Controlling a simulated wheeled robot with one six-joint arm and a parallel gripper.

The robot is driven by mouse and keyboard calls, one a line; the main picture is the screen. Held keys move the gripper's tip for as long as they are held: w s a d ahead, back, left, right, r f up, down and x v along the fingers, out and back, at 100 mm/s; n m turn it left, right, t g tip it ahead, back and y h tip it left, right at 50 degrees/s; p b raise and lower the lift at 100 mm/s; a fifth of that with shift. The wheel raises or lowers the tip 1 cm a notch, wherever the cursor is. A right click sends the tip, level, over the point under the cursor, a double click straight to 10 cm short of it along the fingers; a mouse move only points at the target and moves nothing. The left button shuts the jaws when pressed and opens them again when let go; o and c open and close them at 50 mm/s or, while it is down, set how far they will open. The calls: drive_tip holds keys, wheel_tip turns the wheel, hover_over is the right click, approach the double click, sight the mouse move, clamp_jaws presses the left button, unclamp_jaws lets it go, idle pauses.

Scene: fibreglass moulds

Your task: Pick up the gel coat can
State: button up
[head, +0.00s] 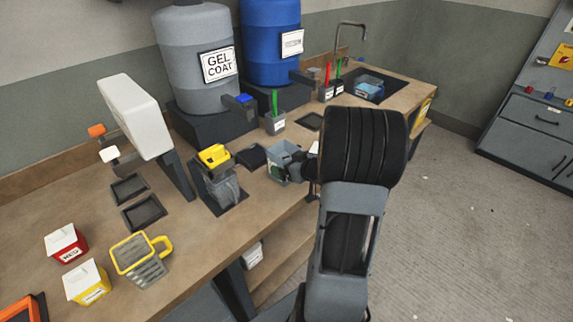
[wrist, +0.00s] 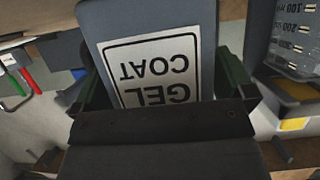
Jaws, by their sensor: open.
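The gel coat can is a grey-blue container with a white GEL COAT label. In the wrist view the can (wrist: 205,30) fills the middle, its label upside down, between the two dark green-black fingers of my gripper (wrist: 165,85). In the head view the can (head: 279,153) stands on the bench, partly hidden by my gripper (head: 292,168), which reaches in from the right. My gripper is open, with a finger on either side of the can. I cannot tell whether either finger touches it.
A grey GEL COAT drum (head: 195,65) and a blue drum (head: 270,40) stand behind. A jug with a yellow top (head: 214,155) is close left of the can. A holder with a green-handled tool (head: 275,122) stands behind it. A yellow-rimmed jug (head: 140,258) is at front left.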

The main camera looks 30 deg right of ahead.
drive_tip(key=c, duration=1.1)
drive_tip(key=shift+o, duration=0.2)
drive_tip(key=shift+r, duration=0.2)
